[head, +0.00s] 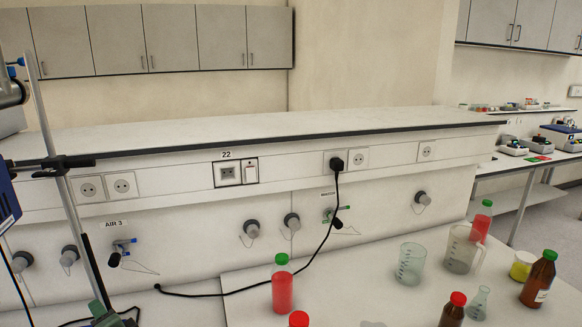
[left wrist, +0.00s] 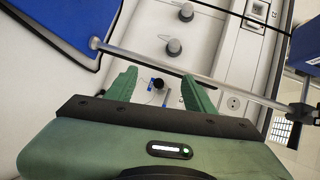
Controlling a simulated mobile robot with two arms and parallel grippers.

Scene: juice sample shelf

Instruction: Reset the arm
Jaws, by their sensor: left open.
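My left gripper (left wrist: 159,82) shows in the left wrist view with its two green fingers spread apart. Nothing is held between them. A metal stand rod (left wrist: 190,70) crosses the view beyond the fingers, and a black and blue valve on the bench wall (left wrist: 157,84) shows in the gap. In the head view a small green part (head: 103,312) shows at the lower left; I cannot tell if it belongs to my gripper. My right gripper is in neither view.
A tilted metal stand with a black clamp (head: 62,162) stands at the left. A red bottle with a green cap (head: 282,290) is on the white bench (head: 240,312). Beakers (head: 411,263), brown bottles (head: 538,282) and a flask (head: 479,303) crowd the right. A black cable (head: 240,291) crosses the bench.

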